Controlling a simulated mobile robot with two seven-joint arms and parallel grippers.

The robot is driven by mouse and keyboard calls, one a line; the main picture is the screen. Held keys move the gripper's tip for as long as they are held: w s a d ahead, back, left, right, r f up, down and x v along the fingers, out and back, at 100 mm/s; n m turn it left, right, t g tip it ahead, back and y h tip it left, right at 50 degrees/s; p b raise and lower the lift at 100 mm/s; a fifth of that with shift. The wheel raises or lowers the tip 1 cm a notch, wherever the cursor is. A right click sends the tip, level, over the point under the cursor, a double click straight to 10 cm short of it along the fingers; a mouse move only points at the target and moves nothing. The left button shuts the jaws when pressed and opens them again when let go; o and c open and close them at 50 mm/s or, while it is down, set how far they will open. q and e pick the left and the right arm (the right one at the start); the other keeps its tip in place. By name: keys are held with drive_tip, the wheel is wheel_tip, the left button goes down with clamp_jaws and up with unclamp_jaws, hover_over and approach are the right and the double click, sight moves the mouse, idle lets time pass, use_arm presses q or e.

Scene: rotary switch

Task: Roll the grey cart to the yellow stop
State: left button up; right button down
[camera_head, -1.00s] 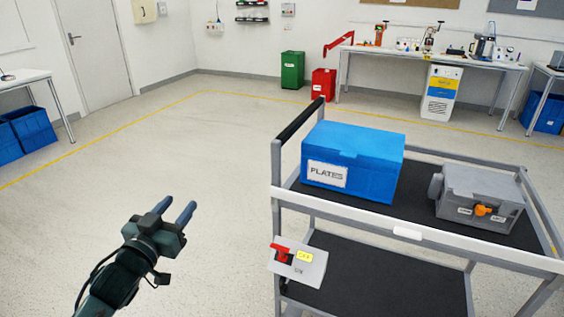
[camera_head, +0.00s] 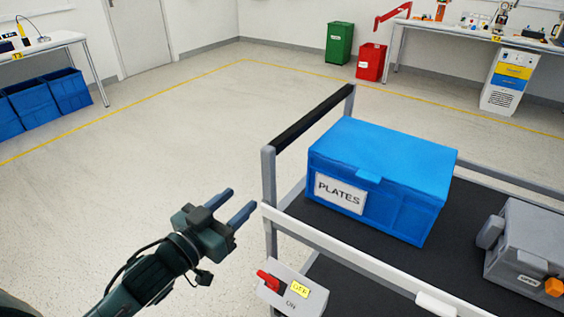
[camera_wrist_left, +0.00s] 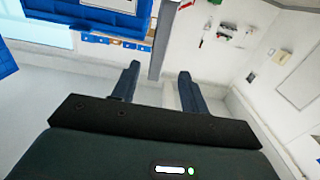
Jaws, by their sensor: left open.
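The grey cart (camera_head: 268,200) stands at the right in the head view, with a black push bar (camera_head: 315,118) on its left end. A switch box (camera_head: 290,290) on its near left corner has a red lever (camera_head: 268,279), a yellow label and the word ON. My left gripper (camera_head: 243,200) is open and empty, left of the cart's corner post and below the bar. In the left wrist view a grey post (camera_wrist_left: 165,40) shows between and beyond the open fingers (camera_wrist_left: 158,84); contact cannot be told. No separate yellow stop is made out. My right gripper is out of view.
On the cart sit a blue PLATES box (camera_head: 380,180) and a grey box (camera_head: 530,250) with an orange knob. A yellow line (camera_head: 245,62) crosses the floor. Green (camera_head: 340,43) and red (camera_head: 371,62) bins stand at the back. The floor left of the cart is clear.

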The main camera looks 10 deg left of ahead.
sight(265, 177)
use_arm(q)
drive_tip(key=x, duration=1.2)
drive_tip(key=shift+w+d+p, duration=0.1)
drive_tip(key=shift+w+p, duration=0.2)
clamp_jaws()
